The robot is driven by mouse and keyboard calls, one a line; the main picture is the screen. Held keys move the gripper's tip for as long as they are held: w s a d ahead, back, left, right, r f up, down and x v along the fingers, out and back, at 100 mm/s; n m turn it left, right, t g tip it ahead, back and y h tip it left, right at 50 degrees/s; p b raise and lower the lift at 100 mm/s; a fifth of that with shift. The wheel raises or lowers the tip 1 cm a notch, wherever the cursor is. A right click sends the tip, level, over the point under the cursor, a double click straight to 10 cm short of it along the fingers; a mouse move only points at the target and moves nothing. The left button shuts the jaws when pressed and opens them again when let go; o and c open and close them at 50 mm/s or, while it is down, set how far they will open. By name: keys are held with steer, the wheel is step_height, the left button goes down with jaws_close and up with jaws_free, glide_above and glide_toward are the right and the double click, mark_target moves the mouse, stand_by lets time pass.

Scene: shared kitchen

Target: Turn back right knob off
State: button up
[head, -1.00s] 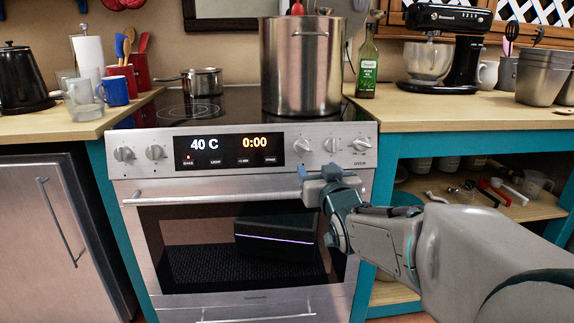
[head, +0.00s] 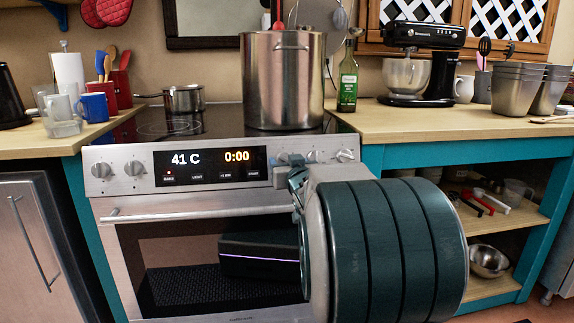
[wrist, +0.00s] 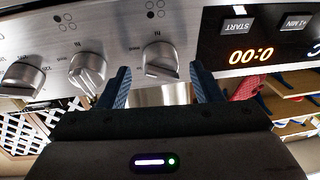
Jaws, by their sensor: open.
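The stove front carries a knob group right of its display. In the wrist view, which is upside down, three silver knobs show: one (wrist: 160,60) lies ahead between my fingertips, one (wrist: 88,68) is just left of them, and one (wrist: 22,78) is at the far left. My gripper (wrist: 160,78) is open, with nothing held. In the head view my gripper (head: 291,161) is at the panel just right of the display, largely covering the nearest knob. The middle knob (head: 314,156) and rightmost knob (head: 344,155) show beyond it. Burner markings are too small to match surely.
A large steel pot (head: 284,82) stands on the cooktop's right side, and a small saucepan (head: 184,98) stands at back left. The oven handle (head: 190,211) runs below the panel.

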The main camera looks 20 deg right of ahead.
steer(key=shift+w+d, duration=0.1)
steer(key=shift+w, duration=0.4)
steer(key=c, duration=1)
